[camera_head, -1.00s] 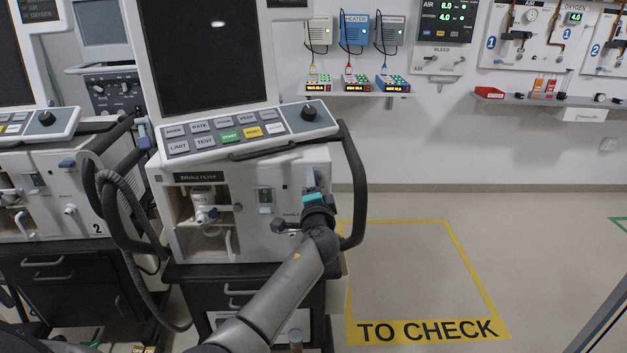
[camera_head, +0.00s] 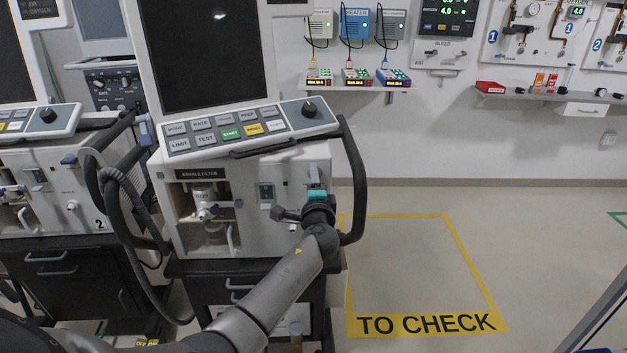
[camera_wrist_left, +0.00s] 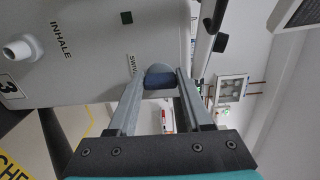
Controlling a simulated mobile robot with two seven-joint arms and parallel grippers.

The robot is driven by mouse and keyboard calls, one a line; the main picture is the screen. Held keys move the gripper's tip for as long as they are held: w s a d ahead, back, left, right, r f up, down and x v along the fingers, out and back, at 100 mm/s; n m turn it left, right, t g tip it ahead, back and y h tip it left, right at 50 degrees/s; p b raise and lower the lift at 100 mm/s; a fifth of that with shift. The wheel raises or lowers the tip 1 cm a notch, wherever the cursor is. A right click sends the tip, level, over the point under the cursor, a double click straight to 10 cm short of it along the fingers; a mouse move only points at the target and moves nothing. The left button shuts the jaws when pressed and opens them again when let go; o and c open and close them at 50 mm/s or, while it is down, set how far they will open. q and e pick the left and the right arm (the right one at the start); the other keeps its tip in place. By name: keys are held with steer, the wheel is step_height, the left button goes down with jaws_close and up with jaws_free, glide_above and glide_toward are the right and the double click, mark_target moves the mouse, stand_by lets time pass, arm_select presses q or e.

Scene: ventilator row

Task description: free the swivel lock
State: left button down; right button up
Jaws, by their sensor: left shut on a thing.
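The swivel lock is a dark blue rounded knob (camera_wrist_left: 158,82) on the ventilator's light front panel. It shows in the left wrist view beside a partly hidden label beginning "SWIV". My left gripper (camera_wrist_left: 160,74) is shut on it, with one finger on each side. In the head view my left gripper (camera_head: 317,195) is at the right part of the front of the ventilator (camera_head: 285,178), below its button panel, and hides the knob. My right gripper is in neither view.
A black handle (camera_head: 354,185) curves close to the right of my gripper. A hose (camera_head: 125,215) hangs at the ventilator's left, beside another ventilator (camera_head: 50,190). The floor square marked "TO CHECK" (camera_head: 428,324) is empty at the right. A shelf (camera_head: 545,100) runs along the wall.

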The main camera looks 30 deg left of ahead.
arm_select(q)
steer(key=shift+c, duration=1.6)
jaws_free()
steer(key=p+v, duration=0.2)
steer(key=v, duration=1.3)
steer(key=shift+p, duration=0.4)
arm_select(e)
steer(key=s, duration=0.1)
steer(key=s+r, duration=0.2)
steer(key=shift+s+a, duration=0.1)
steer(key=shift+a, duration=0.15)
arm_select(q)
steer(key=shift+d, duration=0.15)
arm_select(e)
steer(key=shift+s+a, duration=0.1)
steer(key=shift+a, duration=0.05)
